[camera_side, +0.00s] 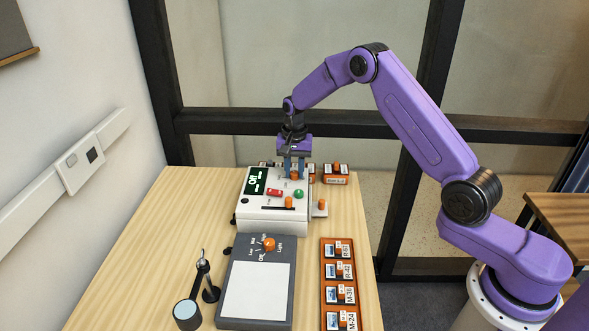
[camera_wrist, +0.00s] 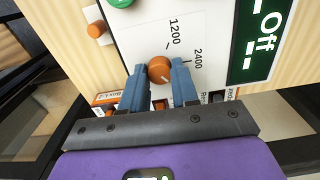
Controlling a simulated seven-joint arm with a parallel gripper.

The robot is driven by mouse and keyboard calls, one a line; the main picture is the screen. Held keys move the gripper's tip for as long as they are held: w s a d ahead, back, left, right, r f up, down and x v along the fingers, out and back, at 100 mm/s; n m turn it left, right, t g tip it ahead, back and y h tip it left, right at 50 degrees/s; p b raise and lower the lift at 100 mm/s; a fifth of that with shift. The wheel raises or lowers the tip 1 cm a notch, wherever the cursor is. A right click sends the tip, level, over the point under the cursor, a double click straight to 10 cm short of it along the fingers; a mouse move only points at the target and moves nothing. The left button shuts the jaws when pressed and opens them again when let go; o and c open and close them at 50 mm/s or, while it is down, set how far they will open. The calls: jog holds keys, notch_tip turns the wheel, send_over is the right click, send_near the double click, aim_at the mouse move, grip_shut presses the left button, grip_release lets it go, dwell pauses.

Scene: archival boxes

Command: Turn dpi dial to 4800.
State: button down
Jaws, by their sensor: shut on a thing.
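The dpi dial is a round orange knob (camera_wrist: 160,70) with a pale pointer line, on the white scanner box (camera_side: 270,217). In the wrist view the labels 1200 and 2400 show beside it; no 4800 label is readable, and part of the scale is hidden by my fingers. In the side view the dial (camera_side: 293,175) is partly covered by the fingers. My gripper (camera_wrist: 159,72) is shut on the dial, one blue finger on each side; it points down over the box's back in the side view (camera_side: 294,171). The dark display (camera_side: 256,181) reads "Off".
The box also has a red switch (camera_side: 274,192), a green button (camera_side: 299,193) and an orange slider knob (camera_side: 289,202). In front are a grey light pad (camera_side: 233,290) with its own orange dial (camera_side: 269,244), an orange rack (camera_side: 324,283) and a small stand (camera_side: 209,293). Bare table lies left.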

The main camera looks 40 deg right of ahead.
aim_at(294, 173)
jog(key=shift+w+m, duration=0.1)
jog(key=shift+m, duration=0.6)
jog(key=c, duration=0.8)
grip_release()
jog(key=shift+c, duration=0.2)
notch_tip(294, 173, up, 18)
jog(key=shift+f, duration=0.25)
